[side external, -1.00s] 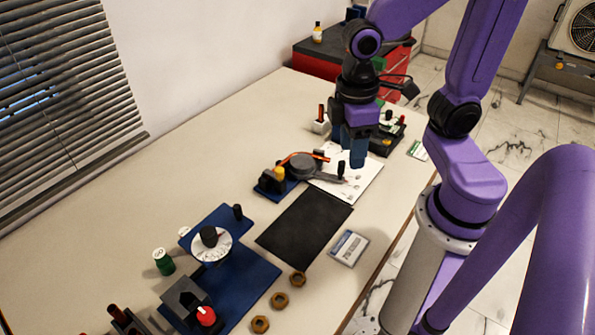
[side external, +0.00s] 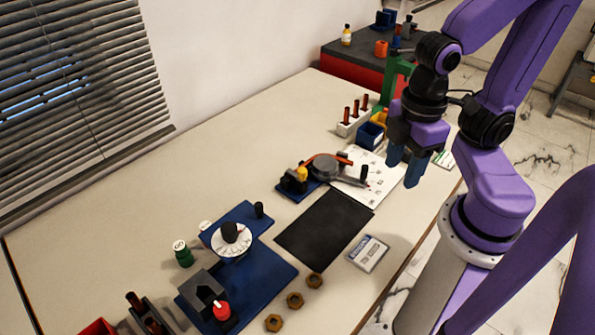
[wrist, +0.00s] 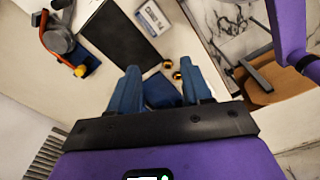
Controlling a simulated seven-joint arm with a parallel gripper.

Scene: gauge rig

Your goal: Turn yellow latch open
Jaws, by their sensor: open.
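A small yellow part (side external: 301,174), likely the latch, stands on a dark blue base beside a grey round piece (side external: 326,167) with an orange-red arm. The yellow part (wrist: 82,70) also shows at the upper left of the wrist view. I cannot tell whether the latch is open or closed. My gripper (side external: 404,168) points down to the right of this device, by the right side of the white printed sheet (side external: 376,187). Its blue fingers are apart and empty. In the wrist view the fingers (wrist: 160,72) are well to the right of the yellow part.
A black mat (side external: 325,228) and a small labelled case (side external: 368,253) lie in front of the device. A white dial (side external: 231,240), a red knob (side external: 221,310) and several brass nuts (side external: 295,299) are nearer. A peg rack (side external: 353,123) and blue bin (side external: 370,136) stand behind.

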